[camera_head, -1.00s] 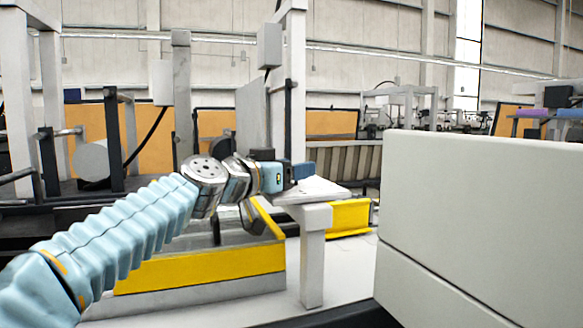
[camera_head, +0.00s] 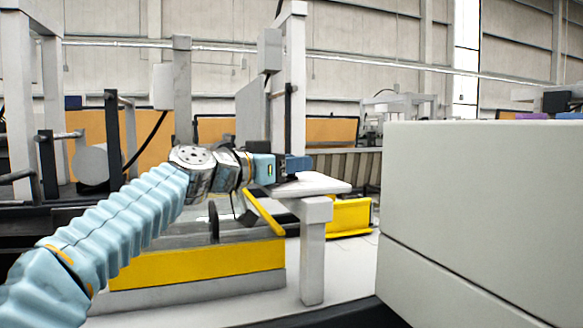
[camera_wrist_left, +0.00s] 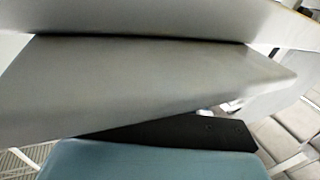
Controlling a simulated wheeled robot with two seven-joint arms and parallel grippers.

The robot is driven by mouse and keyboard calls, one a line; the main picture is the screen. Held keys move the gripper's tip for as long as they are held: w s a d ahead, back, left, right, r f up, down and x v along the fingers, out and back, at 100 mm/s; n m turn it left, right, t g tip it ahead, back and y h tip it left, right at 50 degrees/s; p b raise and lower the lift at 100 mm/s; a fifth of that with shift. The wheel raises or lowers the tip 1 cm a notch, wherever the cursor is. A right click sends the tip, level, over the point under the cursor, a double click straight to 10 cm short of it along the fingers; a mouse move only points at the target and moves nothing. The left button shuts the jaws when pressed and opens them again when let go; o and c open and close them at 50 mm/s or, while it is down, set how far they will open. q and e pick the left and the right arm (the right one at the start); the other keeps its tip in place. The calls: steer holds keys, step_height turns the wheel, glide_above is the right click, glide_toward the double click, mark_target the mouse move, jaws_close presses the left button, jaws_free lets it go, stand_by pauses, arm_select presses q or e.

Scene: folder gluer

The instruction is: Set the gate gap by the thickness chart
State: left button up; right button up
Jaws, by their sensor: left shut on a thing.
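My left gripper (camera_head: 298,163) is at the machine's upright, just above a pale flat ledge (camera_head: 326,185). Its jaws are shut on a small part that its own fingers hide. A thin black upright bar (camera_head: 289,108) rises directly above the gripper, beside a grey upright plate (camera_head: 251,116). In the left wrist view a broad grey slab (camera_wrist_left: 150,82) fills the middle, close to a black piece and a blue part of my gripper. I cannot tell which part is the gate, and no thickness chart can be made out. My right gripper is not in view.
A large pale cabinet (camera_head: 480,215) blocks the right foreground. A yellow rail (camera_head: 200,264) runs low below my left arm, and a yellow bracket (camera_head: 350,217) stands behind the pale leg (camera_head: 312,260). A grey roll (camera_head: 91,164) is at the left.

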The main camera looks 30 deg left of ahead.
arm_select(q)
steer(key=o, duration=0.9)
steer(key=shift+o, duration=0.2)
steer(key=b+v, duration=0.3)
steer(key=v, duration=1.1)
